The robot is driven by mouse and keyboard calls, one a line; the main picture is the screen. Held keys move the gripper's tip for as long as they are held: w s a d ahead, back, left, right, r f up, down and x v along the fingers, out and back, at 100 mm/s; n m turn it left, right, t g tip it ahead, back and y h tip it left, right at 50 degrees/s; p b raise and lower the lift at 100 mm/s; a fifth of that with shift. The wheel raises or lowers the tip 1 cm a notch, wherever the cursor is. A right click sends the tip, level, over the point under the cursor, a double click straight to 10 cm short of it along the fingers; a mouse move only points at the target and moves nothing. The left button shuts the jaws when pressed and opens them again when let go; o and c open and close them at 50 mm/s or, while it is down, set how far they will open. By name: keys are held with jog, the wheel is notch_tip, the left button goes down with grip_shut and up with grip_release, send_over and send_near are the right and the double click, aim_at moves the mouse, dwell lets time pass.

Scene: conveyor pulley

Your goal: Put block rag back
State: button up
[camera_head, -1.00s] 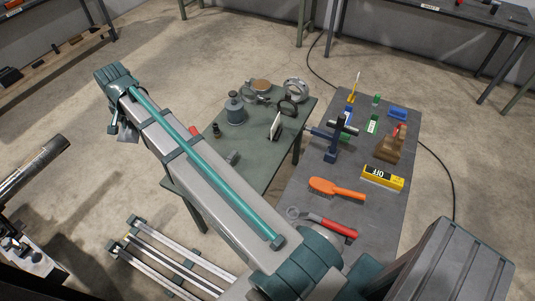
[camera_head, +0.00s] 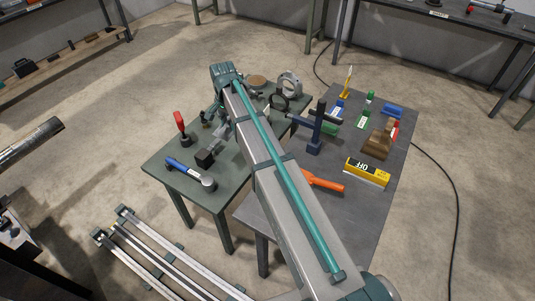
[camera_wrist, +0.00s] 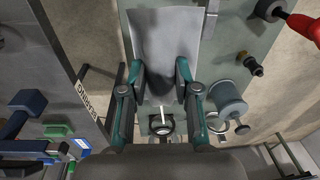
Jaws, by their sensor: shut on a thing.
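The rag (camera_wrist: 165,35) is a plain grey cloth in the wrist view. My gripper (camera_wrist: 162,82) has its teal fingers shut on the rag, which spreads out from between the fingertips toward the top of the picture. In the head view my gripper (camera_head: 216,112) is over the small green table (camera_head: 180,142), partly hidden by my arm. Its fingers are too small there to make out.
A red-handled tool (camera_head: 181,128) and a blue-handled tool (camera_head: 185,169) are on the green table's near left.

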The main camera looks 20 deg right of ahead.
notch_tip(320, 180, down, 9)
jog(key=a+b, duration=0.2)
jog(key=b, duration=0.2)
jog(key=shift+m+g, duration=0.3)
jog(key=shift+g, duration=0.1)
jog(key=w+d+f+p, duration=0.1)
jog(key=w+d+f, duration=0.1)
jog(key=w, duration=0.1)
jog(key=w+d+f+p, duration=0.1)
jog(key=w+d+f, duration=0.2)
jog(key=w, duration=0.1)
jog(key=w+d+f+p, duration=0.1)
jog(key=w+d+f, duration=0.2)
jog(key=shift+w+d+f, duration=0.1)
jog(key=shift+w+f, duration=0.05)
jog(key=shift+w, duration=0.05)
jog(key=shift+w+d+f, duration=0.3)
jog(key=shift+w+f, duration=0.05)
jog(key=shift+f, duration=0.2)
jog(key=shift+f+p, duration=0.7)
jog(key=shift+f, duration=0.95)
jog(key=shift+f, duration=0.2)
jog(key=o, duration=1)
jog(key=shift+r, duration=0.1)
jog(key=shift+r, duration=0.1)
